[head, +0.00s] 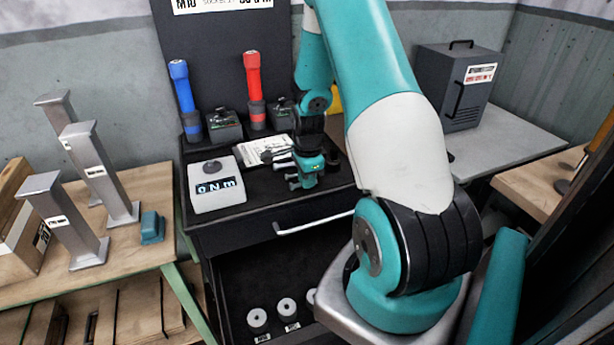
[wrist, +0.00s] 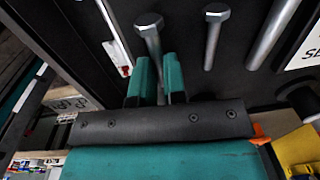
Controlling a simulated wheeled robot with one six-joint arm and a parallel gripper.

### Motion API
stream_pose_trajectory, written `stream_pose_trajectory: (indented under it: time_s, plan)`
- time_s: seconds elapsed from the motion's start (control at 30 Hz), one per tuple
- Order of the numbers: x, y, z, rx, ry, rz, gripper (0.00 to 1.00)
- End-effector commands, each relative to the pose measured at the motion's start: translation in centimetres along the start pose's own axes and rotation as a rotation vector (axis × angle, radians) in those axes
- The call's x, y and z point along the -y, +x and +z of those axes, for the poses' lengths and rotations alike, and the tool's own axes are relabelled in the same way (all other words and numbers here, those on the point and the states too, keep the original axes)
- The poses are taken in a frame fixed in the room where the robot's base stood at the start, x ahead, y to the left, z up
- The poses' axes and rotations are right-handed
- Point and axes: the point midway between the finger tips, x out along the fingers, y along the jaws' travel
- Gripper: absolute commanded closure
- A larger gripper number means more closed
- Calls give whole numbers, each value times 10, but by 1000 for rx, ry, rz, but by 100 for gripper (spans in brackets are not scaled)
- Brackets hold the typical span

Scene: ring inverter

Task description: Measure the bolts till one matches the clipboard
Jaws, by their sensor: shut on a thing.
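My gripper (head: 308,181) is low over the black cart top, near its front edge, in the head view. In the wrist view its teal fingers (wrist: 160,82) are shut on a grey hex-head bolt (wrist: 149,30), whose head points away from the palm. Two more bolts lie on the dark surface to its right, a middle bolt (wrist: 214,35) and a right bolt (wrist: 274,32). The white clipboard sheet (head: 254,152) lies behind the bolts in the head view. A corner of a white sheet (wrist: 307,45) shows at the wrist view's right edge; its text is cut off.
A white device with a display (head: 217,187) stands left of my gripper. Blue (head: 183,95) and red (head: 253,85) handled tools stand behind. Grey posts (head: 98,170) stand on the left table, a grey box (head: 460,88) at right.

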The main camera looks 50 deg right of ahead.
Motion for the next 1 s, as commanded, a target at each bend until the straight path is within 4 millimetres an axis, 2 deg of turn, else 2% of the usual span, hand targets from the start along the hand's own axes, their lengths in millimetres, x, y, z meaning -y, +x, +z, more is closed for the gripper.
stream_pose_trajectory:
  time_s: [0.27, 0.3, 0.4, 0.43, 0.77, 0.87, 1.0]
  plan:
    - [0, 2, 0, 0, 0, -1, 100]
    - [0, 2, 0, 0, 0, -1, 86]
    - [0, 2, 0, 0, 0, 0, 63]
    - [0, 2, 0, 0, 0, 0, 59]
    - [0, -2, 0, 0, 0, -2, 59]
    - [1, -13, 0, 0, 0, -4, 59]
    - [2, -42, 0, -1, 0, -8, 59]
